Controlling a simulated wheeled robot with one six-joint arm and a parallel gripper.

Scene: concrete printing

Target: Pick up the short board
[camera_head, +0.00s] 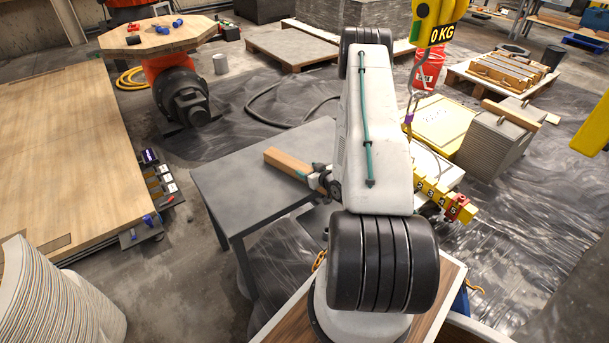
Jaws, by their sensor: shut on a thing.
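The short board (287,160) is a light wooden piece with a squared end, seen above the grey table (238,174) left of my arm. My gripper (308,174) is shut on its right end. The board slants from upper left down to the gripper. I cannot tell whether its underside touches the tabletop or is a little above it. My own white arm hides the far side of the gripper and the right part of the table.
A large wooden platform (60,130) lies at the left, with small devices at its edge. A yellow beam (430,192) with numbers hangs right of my arm below a yellow crane scale (434,25). A grey layered block (497,140) stands farther right. The table's left part is bare.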

